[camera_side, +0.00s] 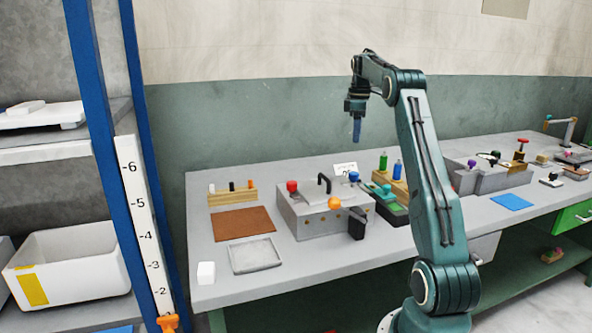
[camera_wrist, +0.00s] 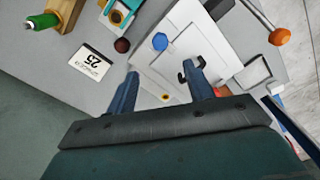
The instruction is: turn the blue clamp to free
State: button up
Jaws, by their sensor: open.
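A grey foam press (camera_side: 305,215) stands on the bench with a lid and a black handle (camera_side: 324,182). The blue clamp's knob (camera_side: 354,176) is at the press's back right corner; in the wrist view the blue knob (camera_wrist: 160,41) sits beside the pale lid (camera_wrist: 190,35). The clamp's lower part and its exact turn are hard to make out. My gripper (camera_side: 357,140) hangs above the press, pointing down, well clear of the clamp. In the wrist view my gripper (camera_wrist: 163,80) is open and empty, its two blue fingers apart.
A red knob (camera_side: 292,186) and an orange knob (camera_side: 334,203) are on the same press. A numbered card (camera_side: 345,168) and a wooden rack (camera_side: 395,180) with green and blue bottles stand nearby. A brown mat (camera_side: 243,223) and grey tray (camera_side: 254,256) lie left.

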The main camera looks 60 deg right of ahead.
aim_at(354, 172)
notch_tip(354, 172, down, 14)
jog(key=shift+r, duration=0.15)
dwell(0.7)
jog(key=c, duration=1)
